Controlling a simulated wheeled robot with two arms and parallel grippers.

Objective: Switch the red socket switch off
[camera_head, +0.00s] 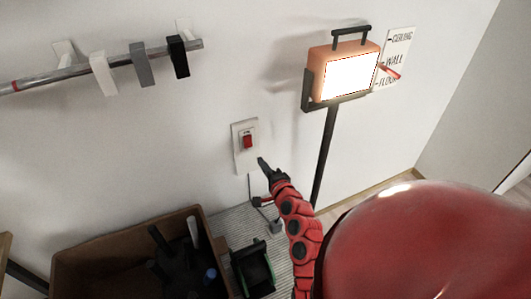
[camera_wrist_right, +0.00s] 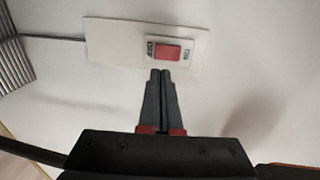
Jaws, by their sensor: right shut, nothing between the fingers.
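The red socket switch (camera_head: 247,142) sits in a white plate (camera_head: 238,160) on the wall, near the middle of the head view. In the right wrist view the red switch (camera_wrist_right: 167,51) lies just ahead of the fingertips, set in the white plate (camera_wrist_right: 105,40). My right gripper (camera_head: 262,161) is shut and empty, a little below and right of the switch. Its two fingers (camera_wrist_right: 160,72) are together, with the tips near the plate's edge. I cannot tell whether they touch it. My left gripper is not in view.
A lit orange work lamp (camera_head: 349,77) on a black pole (camera_head: 325,155) stands to the right. A brown box (camera_head: 97,252) with dark tools stands lower left. A rail (camera_head: 125,59) with hanging blocks runs along the upper left wall. A wire runs below the plate.

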